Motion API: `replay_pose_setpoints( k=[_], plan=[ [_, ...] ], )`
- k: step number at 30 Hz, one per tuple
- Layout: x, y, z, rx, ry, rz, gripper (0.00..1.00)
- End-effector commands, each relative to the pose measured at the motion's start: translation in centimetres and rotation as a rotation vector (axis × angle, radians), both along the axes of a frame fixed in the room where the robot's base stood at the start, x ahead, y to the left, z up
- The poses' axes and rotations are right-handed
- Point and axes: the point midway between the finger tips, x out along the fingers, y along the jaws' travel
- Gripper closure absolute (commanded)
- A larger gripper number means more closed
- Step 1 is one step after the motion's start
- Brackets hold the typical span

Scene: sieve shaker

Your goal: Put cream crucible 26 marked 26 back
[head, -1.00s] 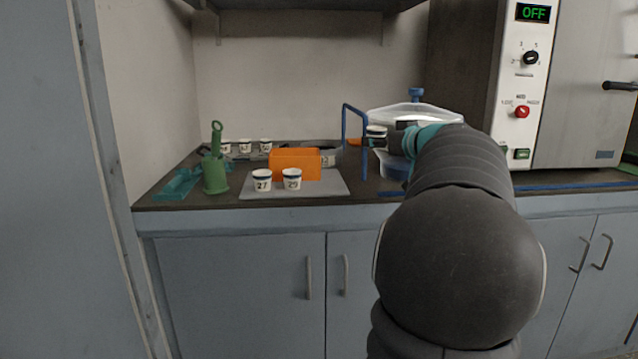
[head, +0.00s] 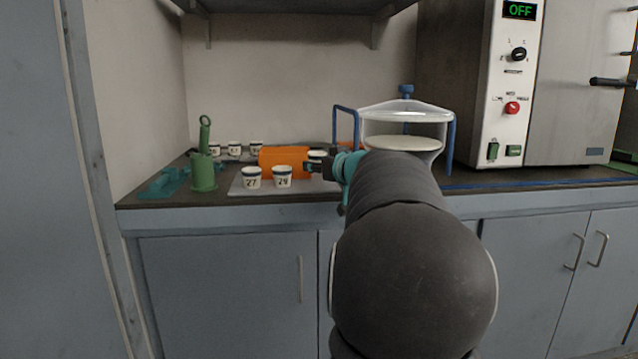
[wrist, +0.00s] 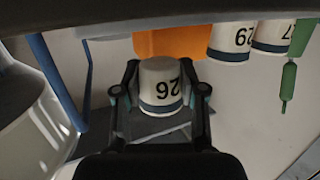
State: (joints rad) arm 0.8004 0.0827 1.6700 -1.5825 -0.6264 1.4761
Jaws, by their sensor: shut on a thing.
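The cream crucible 26 (wrist: 161,86) is held between the fingers of my gripper (wrist: 160,100), its black 26 upside down in the wrist view. In the head view my gripper (head: 322,164) is at the right end of the grey tray (head: 240,187), right of the cups marked 27 (head: 251,177) and 29 (head: 282,176). The crucible (head: 317,155) shows only in part there. I cannot tell whether it touches the tray.
An orange block (head: 284,160) stands behind the cups. A green holder (head: 203,172) and a teal piece (head: 165,183) are at left. Several more cups (head: 235,148) stand at the back. A glass vessel in a blue frame (head: 405,125) is at right, beside the oven (head: 560,90).

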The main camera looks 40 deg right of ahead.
Motion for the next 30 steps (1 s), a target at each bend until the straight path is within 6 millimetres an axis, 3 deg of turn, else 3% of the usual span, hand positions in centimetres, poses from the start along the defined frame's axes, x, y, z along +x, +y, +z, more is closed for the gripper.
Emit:
replay_pose_setpoints(
  k=[3, 6, 19, 20, 22, 30],
  plan=[
    [0.0, 0.0, -2.4, 0.002, 0.003, 0.001, 0.94],
    [0.0, 0.0, -3.3, 0.000, 0.001, 0.001, 0.94],
    [0.0, 0.0, -3.6, 0.000, 0.001, 0.002, 0.94],
    [0.0, 0.0, -3.6, 0.000, 0.001, 0.002, 0.54],
    [0.0, 0.0, -3.6, 0.000, 0.001, 0.001, 0.37],
    [0.0, 0.0, -3.6, 0.000, 0.001, 0.001, 0.34]
  ],
)
